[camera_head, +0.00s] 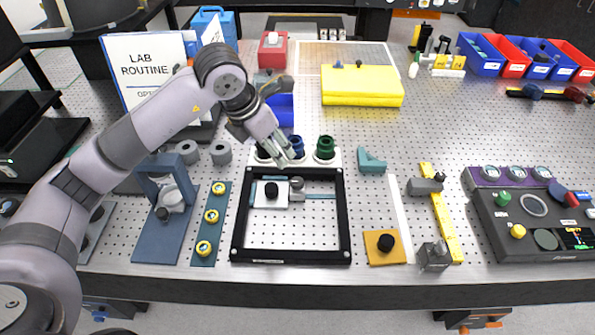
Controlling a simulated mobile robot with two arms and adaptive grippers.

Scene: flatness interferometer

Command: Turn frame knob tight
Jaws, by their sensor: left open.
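The black square frame (342,225) lies on the perforated table in front of me. Inside its upper part, a white block carries a black knob (271,189), and a grey metal knob (297,184) sits just right of it beside a thin bar. I cannot tell which of these is the frame knob. My left gripper (286,155) comes in from the upper left, pointing down, its fingers open and empty. It is above the frame's far edge, apart from both knobs, and partly hides the holder behind it. My right gripper is out of view.
A white holder with dark, blue and green round pieces (325,148) stands right behind the frame. A teal strip with yellow rings (211,216) and a blue stand (166,200) are left. An orange plate with a black knob (386,242) and a control box (530,220) are right.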

